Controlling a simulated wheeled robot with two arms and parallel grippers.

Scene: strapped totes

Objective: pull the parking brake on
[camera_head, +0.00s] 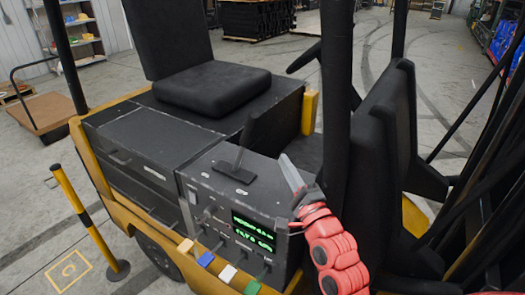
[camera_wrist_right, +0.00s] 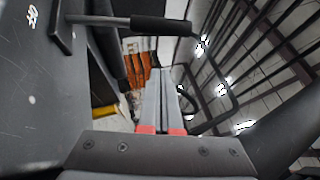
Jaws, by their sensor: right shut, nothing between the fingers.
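The parking brake appears to be the black lever (camera_head: 244,146) that rises from a slotted plate on top of the dark console (camera_head: 225,190) beside the forklift seat. In the right wrist view a rod with a black grip (camera_wrist_right: 161,25) sticks out from a plate on the console at the upper left. My right gripper (camera_head: 285,160) is shut and empty, just to the right of the lever and apart from it. Its closed fingers (camera_wrist_right: 165,80) lie below the grip in the wrist view. My left gripper is not in view.
The console front has a green-lit display (camera_head: 254,232), knobs and several coloured levers (camera_head: 227,273). The black seat (camera_head: 213,88) stands behind. A dark mast post (camera_head: 337,100) and the black steering column cover (camera_head: 390,150) stand close to the right of my arm.

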